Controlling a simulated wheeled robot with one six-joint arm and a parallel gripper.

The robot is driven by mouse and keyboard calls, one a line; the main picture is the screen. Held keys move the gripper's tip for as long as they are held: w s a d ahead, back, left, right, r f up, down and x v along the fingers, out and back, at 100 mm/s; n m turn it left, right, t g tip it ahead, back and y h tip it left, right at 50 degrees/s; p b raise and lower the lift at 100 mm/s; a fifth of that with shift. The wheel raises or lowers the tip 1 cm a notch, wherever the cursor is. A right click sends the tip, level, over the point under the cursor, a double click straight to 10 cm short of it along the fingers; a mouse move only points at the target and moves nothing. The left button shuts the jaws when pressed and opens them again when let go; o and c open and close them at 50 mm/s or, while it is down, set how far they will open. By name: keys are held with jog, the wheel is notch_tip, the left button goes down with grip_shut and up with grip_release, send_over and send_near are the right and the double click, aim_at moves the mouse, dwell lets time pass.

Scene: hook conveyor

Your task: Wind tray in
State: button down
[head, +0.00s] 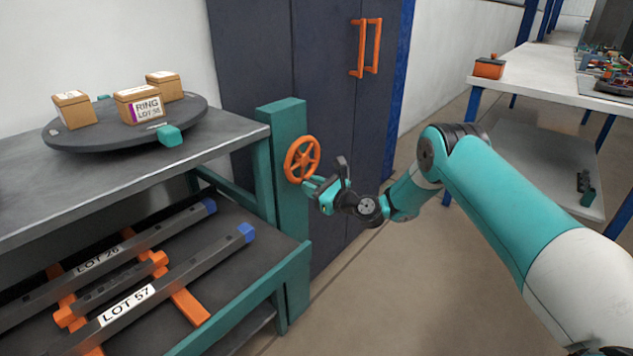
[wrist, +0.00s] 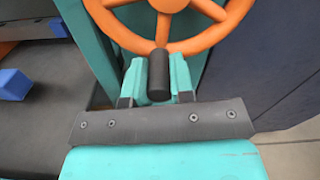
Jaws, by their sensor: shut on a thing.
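An orange handwheel (head: 302,159) is mounted on the teal post (head: 284,118) at the right end of the bench. My gripper (head: 310,184) is at the wheel's lower rim. In the wrist view my gripper (wrist: 159,80) is shut on the wheel's dark handle knob, just below the orange rim (wrist: 190,45). A tray (head: 186,303) with orange cross pieces and dark bars labelled LOT 26 and LOT 57 lies on the lower shelf to the left. Its far side is cut off by the bench top.
A round dark turntable (head: 100,137) with several cardboard boxes stands on the bench top (head: 40,200). A dark cabinet (head: 330,60) with orange handles is behind the wheel. A white table (head: 540,75) stands at right. Open floor (head: 400,310) lies in front.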

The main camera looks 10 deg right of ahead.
jog(key=shift+s+a+m, duration=0.15)
jog(key=shift+a+m, duration=0.15)
jog(key=shift+m, duration=0.4)
jog(key=shift+r, duration=0.1)
jog(key=c, duration=1)
grip_release()
